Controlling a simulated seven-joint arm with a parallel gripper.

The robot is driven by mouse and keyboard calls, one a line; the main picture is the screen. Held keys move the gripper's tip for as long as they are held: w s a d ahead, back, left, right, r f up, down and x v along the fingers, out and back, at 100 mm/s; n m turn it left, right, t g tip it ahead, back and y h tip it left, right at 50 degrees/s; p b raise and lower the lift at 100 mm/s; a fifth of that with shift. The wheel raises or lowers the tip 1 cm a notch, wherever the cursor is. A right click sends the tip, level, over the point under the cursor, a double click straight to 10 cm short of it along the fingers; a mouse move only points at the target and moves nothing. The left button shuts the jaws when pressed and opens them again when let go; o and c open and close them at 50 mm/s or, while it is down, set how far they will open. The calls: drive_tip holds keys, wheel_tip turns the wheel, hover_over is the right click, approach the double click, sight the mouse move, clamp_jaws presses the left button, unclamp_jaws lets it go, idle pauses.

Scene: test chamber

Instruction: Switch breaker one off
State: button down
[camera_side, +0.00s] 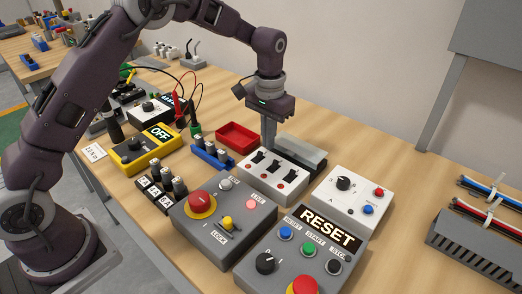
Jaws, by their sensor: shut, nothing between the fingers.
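The white breaker box (247,182) stands on the table near the middle of the side view. It has a row of black switch levers on top, with small red marks below them. The leftmost lever (258,157) is nearest my gripper; a middle lever (275,166) and a right lever (291,174) follow. The numbers on the box are too small to read. My gripper (267,149) points down with its fingers shut and empty, at the back left edge of the box, close behind the leftmost lever. I cannot tell whether it touches the lever.
A grey box with a red mushroom button (201,203) and a RESET panel (330,228) stand in front. A white knob box (350,200) is to the right. A red tray (237,136), blue rack (212,156) and yellow meter (146,150) crowd the left. A grey translucent block (305,153) lies behind.

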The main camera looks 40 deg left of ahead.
sight(262, 156)
drive_tip(key=shift+f, duration=0.6)
drive_tip(key=shift+s, duration=1.35)
drive_tip(key=shift+r, duration=3.45)
